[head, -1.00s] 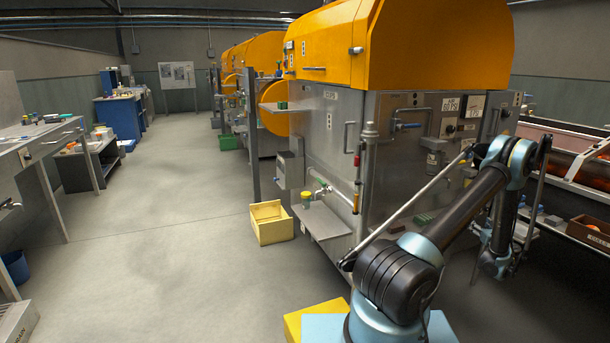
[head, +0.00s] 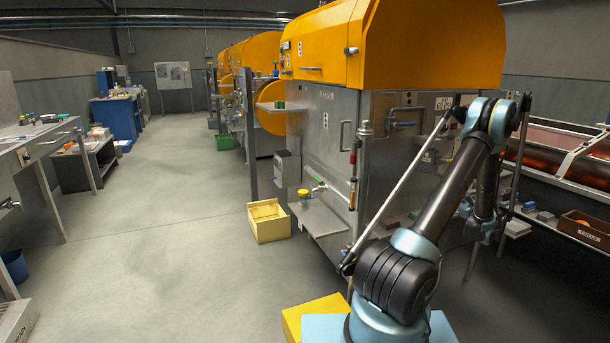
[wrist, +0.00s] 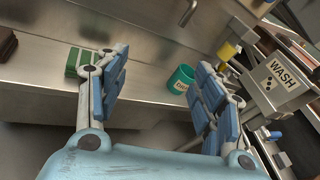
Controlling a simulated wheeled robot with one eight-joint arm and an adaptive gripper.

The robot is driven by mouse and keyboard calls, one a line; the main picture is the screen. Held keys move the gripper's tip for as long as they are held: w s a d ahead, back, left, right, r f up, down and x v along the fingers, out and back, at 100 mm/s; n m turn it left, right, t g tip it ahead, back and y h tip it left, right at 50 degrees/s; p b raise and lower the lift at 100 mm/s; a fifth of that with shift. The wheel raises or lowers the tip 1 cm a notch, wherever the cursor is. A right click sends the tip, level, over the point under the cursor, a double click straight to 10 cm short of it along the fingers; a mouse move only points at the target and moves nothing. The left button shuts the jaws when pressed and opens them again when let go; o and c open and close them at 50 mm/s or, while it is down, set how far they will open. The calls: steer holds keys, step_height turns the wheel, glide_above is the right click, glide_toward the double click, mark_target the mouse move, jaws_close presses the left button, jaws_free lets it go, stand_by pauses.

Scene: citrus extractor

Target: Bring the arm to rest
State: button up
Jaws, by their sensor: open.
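My arm (head: 445,205) rises at the right of the head view, with its elbow high in front of the steel side of the orange-topped extractor (head: 330,125). Its far part hangs down behind the elbow, and the fingers are not clear there. In the wrist view my gripper (wrist: 160,75) is open, its two blue-padded fingers wide apart with nothing between them. Beyond the fingers is a steel shelf (wrist: 40,65) with a green block-like item (wrist: 76,62) at the left finger and a green labelled cup (wrist: 181,78) near the right finger.
A box marked WASH (wrist: 280,82) is at the right of the wrist view. In the head view a yellow crate (head: 269,222) stands on the floor beside the extractor. A rack with a brown box (head: 585,230) is at the right. The left aisle floor is clear.

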steer(key=a+r+n+g+y, duration=0.2)
steer(key=a+r+n, duration=0.3)
steer(key=a, duration=0.5)
steer(key=a+r+n+g+y, duration=0.15)
steer(key=a+r+n, duration=0.25)
steer(key=a+r, duration=0.45)
steer(key=s+a+r+n+g, duration=0.2)
steer(key=s+a+n, duration=0.25)
steer(key=a, duration=0.55)
steer(key=s+a+r+n+g, duration=0.25)
steer(key=s+a, duration=0.25)
steer(key=a, duration=0.5)
steer(key=s+a+n+g+h, duration=0.15)
steer(key=s+a+n, duration=0.35)
steer(key=s, duration=0.5)
steer(key=s+a+n+g, duration=0.2)
steer(key=s+a+n, duration=0.1)
steer(key=s+a, duration=0.5)
steer(key=s+f+n+g+h, duration=0.1)
steer(key=s+f+n, duration=0.2)
steer(key=s, duration=0.7)
steer(key=s+f+n+g+h, duration=0.1)
steer(key=s+f+n, duration=0.3)
steer(key=s, duration=0.7)
steer(key=shift+s+d+f+n+h, duration=0.15)
steer(key=shift+d+f+n+h, duration=0.2)
steer(key=shift+n, duration=0.35)
steer(key=shift+a+r, duration=0.1)
steer(key=shift+r, duration=0.05)
